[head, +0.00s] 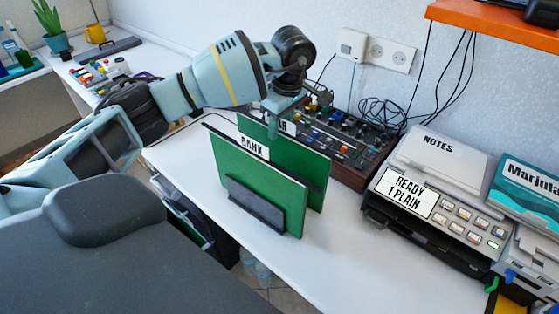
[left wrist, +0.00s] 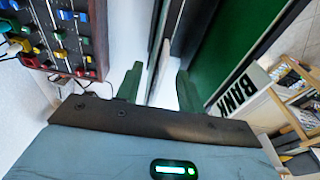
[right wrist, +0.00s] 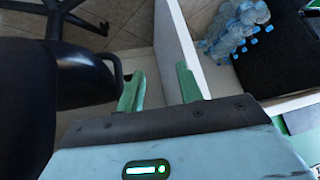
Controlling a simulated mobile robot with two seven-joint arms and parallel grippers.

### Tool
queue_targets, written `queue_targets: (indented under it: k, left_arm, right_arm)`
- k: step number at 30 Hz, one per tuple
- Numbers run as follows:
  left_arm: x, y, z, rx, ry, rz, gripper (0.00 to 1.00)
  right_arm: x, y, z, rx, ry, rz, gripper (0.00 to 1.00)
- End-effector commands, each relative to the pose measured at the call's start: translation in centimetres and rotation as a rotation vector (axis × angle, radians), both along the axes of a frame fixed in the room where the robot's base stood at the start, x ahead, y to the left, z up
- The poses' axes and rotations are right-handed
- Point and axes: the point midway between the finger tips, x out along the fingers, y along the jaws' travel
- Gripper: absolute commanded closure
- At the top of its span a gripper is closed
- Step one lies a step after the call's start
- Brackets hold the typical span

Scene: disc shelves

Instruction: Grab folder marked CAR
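Two green folders stand upright in a dark holder (head: 255,205) on the white desk. The front folder (head: 292,218) is marked BANK; its label also shows in the left wrist view (left wrist: 236,92). The rear folder (head: 317,172) has a white label (head: 288,127) partly hidden by my gripper; only its last letters show, seemingly "AR". My left gripper (head: 285,108) is at the top edge of the rear folder. In the left wrist view its fingers (left wrist: 158,88) are apart, with a narrow folder edge between them; contact cannot be told. My right gripper (right wrist: 158,90) is open and empty.
A mixer with knobs (head: 352,140) stands close behind the folders. A grey machine (head: 440,205) with a NOTES lid is to the right. An orange shelf (head: 500,20) hangs above right. My right gripper is near a white panel (right wrist: 178,45) and a dark chair (right wrist: 70,75).

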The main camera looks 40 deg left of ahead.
Motion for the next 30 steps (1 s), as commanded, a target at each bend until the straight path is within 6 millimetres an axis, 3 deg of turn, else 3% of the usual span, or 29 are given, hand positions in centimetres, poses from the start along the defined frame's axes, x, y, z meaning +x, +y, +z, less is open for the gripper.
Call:
queue_targets:
  k: [7,16,25,30]
  left_arm:
    - [0.3,0.7,-3.0,0.000,0.001,-0.001,0.62]
    - [0.3,0.8,-3.4,0.000,-0.002,0.000,0.62]
    - [0.3,0.8,-3.4,0.000,-0.002,0.000,1.00]
    - [0.3,0.8,-3.4,0.000,-0.002,0.000,1.00]
  right_arm:
    - [0.2,0.0,0.3,0.000,-0.006,0.000,0.64]
    - [0.6,0.0,0.4,0.000,-0.013,0.000,0.64]
    - [0.8,0.0,0.4,0.000,-0.016,0.001,0.64]
    - [0.7,0.0,0.3,0.000,-0.015,0.001,0.64]
